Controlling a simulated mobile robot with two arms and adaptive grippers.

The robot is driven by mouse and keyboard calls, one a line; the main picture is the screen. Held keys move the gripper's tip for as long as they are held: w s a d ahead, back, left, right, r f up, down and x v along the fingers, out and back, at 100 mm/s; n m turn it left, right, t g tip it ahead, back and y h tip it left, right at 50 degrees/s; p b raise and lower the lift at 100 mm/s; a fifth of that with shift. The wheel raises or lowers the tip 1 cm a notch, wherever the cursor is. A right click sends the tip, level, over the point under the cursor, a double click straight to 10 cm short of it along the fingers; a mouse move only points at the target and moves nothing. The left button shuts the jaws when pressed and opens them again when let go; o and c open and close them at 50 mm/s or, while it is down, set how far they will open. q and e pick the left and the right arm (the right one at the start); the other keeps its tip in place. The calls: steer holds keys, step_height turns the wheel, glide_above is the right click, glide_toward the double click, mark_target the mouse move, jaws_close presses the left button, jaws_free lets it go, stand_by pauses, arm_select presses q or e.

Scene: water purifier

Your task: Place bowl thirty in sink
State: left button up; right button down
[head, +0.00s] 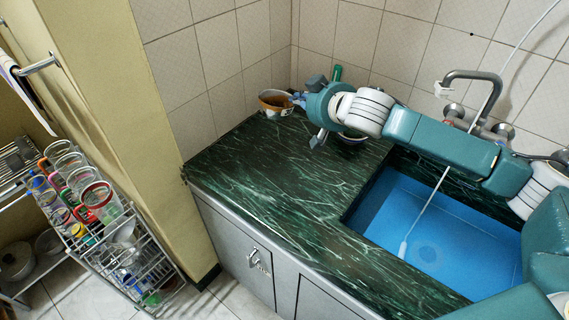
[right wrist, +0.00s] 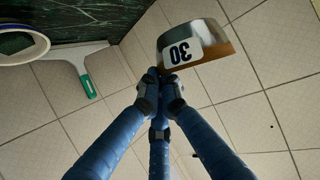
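Bowl thirty (head: 275,104) is a small orange-brown bowl at the back left corner of the green marble counter, by the tiled wall. In the right wrist view, bowl thirty (right wrist: 208,45) shows a white label reading 30, upside down, and a shiny inside. My right gripper (head: 294,101) has its blue fingers closed together at the bowl's rim. In the right wrist view, the fingertips (right wrist: 158,78) meet at the bowl's edge, and it appears pinched there. The blue sink (head: 465,245) is at the right, with no bowl visible in it. My left gripper is out of view.
A green-handled squeegee (right wrist: 86,82) and a round vessel (right wrist: 22,46) are near the right gripper. A faucet (head: 475,78) stands behind the sink, with a thin white tube reaching into it. The marble counter (head: 285,185) is clear in front. A glass rack (head: 120,250) stands at left.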

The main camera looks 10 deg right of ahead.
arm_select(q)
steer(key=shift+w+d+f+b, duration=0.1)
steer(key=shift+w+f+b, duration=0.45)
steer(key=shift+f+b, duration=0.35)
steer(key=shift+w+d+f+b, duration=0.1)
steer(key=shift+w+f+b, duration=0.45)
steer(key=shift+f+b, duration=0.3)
arm_select(e)
steer(key=shift+w+d+f+n+y, duration=0.2)
steer(key=shift+w+d+f+n, duration=0.3)
steer(key=shift+f, duration=2.75)
steer(key=shift+w+d+f+n+y, duration=0.2)
steer(key=shift+f+n, duration=0.5)
steer(key=shift+f, duration=2.6)
steer(key=shift+w+d+f+n+y, duration=0.2)
steer(key=shift+d+f+n, duration=0.35)
steer(key=shift+f, duration=2.7)
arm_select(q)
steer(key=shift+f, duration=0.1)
arm_select(e)
steer(key=shift+s+a+f, duration=0.1)
steer(key=c, duration=2)
jaws_free()
steer(key=shift+f, duration=0.1)
